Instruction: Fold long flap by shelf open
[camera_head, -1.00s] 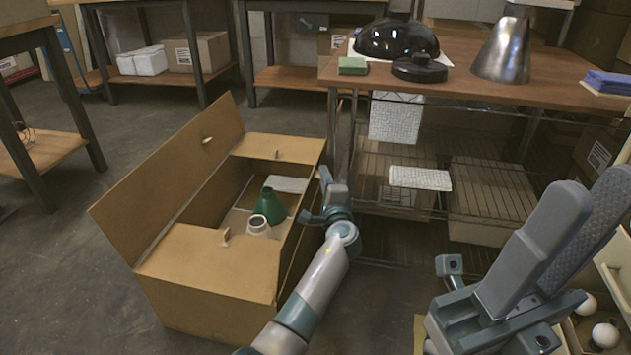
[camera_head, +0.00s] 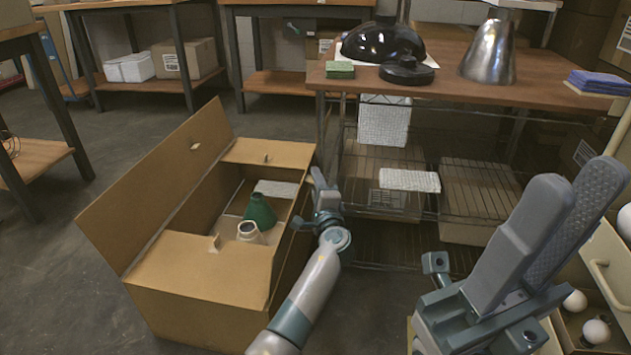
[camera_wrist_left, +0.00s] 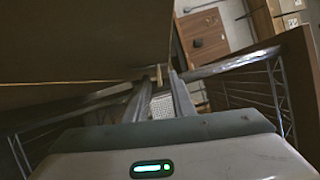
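The large open cardboard box (camera_head: 205,272) stands on the floor at left. Its long flap by the shelf (camera_head: 287,258) shows as a narrow strip on the right side, nearly edge-on, so its exact angle is unclear. The opposite long flap (camera_head: 160,185) slants up and outward. My left gripper (camera_head: 318,180) is beside the box's right edge, between box and shelf. In the left wrist view, its fingers (camera_wrist_left: 161,80) have a narrow gap, near a cardboard panel (camera_wrist_left: 80,40) and a small tab (camera_wrist_left: 158,75); contact is unclear. My right gripper (camera_head: 575,175) is open and empty at right.
The wire shelf (camera_head: 400,215) under the wooden table (camera_head: 440,85) stands close right of the box. A drawer with white bulbs (camera_head: 596,332) is at lower right. Floor left is clear.

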